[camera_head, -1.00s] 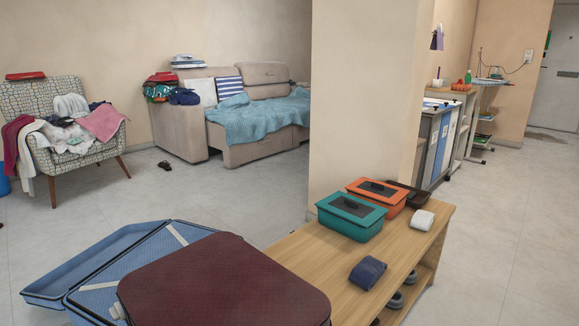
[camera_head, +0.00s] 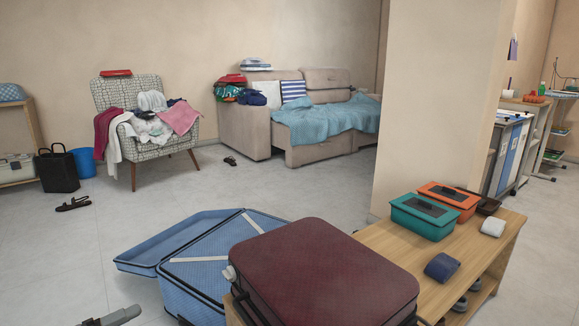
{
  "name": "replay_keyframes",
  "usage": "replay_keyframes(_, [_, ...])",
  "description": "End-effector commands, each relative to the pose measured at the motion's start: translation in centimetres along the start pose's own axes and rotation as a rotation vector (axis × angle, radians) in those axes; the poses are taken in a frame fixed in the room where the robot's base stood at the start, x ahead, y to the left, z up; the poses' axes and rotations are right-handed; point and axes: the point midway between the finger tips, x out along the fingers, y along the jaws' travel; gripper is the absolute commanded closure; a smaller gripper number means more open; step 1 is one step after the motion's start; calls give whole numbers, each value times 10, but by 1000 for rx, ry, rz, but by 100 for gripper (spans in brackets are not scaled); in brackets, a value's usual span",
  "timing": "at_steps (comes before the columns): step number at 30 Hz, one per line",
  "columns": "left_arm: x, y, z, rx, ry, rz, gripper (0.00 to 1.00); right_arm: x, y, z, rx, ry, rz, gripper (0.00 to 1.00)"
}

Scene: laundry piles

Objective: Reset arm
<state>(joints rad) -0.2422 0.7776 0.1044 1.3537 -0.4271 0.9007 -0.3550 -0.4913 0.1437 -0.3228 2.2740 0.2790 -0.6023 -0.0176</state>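A small grey and black part of my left gripper (camera_head: 112,317) pokes in at the bottom edge, left of the open blue suitcase. Most of it is cut off by the frame, so I cannot tell whether it is open or shut. It appears apart from the suitcase. My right gripper is not in view.
The open blue suitcase (camera_head: 200,243) and a closed maroon suitcase (camera_head: 318,262) fill the near middle. A wooden bench (camera_head: 385,243) holds a teal box (camera_head: 424,215) and an orange box (camera_head: 449,199). A laundry-covered armchair (camera_head: 133,92) stands behind. Floor at left is mostly clear.

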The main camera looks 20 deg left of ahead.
Motion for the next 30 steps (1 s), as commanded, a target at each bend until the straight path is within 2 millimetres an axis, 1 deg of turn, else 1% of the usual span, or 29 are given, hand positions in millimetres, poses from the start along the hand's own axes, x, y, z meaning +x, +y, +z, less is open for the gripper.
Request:
replay_keyframes(1, [14,9,-17,-87,-35,-28,37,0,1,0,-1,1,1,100])
replay_keyframes(5, [42,23,-49,-323,-150,-78,37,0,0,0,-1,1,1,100])
replay_keyframes(6, [50,27,-60,-402,-182,-89,37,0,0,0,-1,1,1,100])
replay_keyframes(8, [61,33,-78,-525,-230,-98,37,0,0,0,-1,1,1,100])
replay_keyframes(11, [77,42,-110,-740,-302,-100,37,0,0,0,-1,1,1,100])
replay_keyframes(14, [90,49,-147,-963,-363,-82,37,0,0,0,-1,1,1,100])
replay_keyframes(15, [95,51,-163,-1053,-383,-68,37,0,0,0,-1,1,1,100])
replay_keyframes(17, [102,52,-188,-1186,-407,-43,37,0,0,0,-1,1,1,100])
replay_keyframes(18, [106,52,-205,-1274,-421,-22,37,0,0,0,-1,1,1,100])
replay_keyframes(20, [110,50,-230,-1397,-434,14,37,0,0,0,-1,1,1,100])
replay_keyframes(21, [113,48,-247,-1476,-440,42,37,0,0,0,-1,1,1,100])
replay_keyframes(23, [116,42,-272,-1586,-443,86,37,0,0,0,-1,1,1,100])
replay_keyframes(24, [118,37,-288,-1657,-442,117,37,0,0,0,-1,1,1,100])
replay_keyframes(26, [119,29,-313,-1757,-436,169,37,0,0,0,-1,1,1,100])
replay_keyframes(27, [119,21,-326,-1809,-433,200,37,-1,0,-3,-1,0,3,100])
replay_keyframes(28, [118,12,-320,-1786,-453,194,37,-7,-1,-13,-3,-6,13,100])
replay_keyframes(30, [115,5,-316,-1770,-479,189,37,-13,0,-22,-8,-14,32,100])
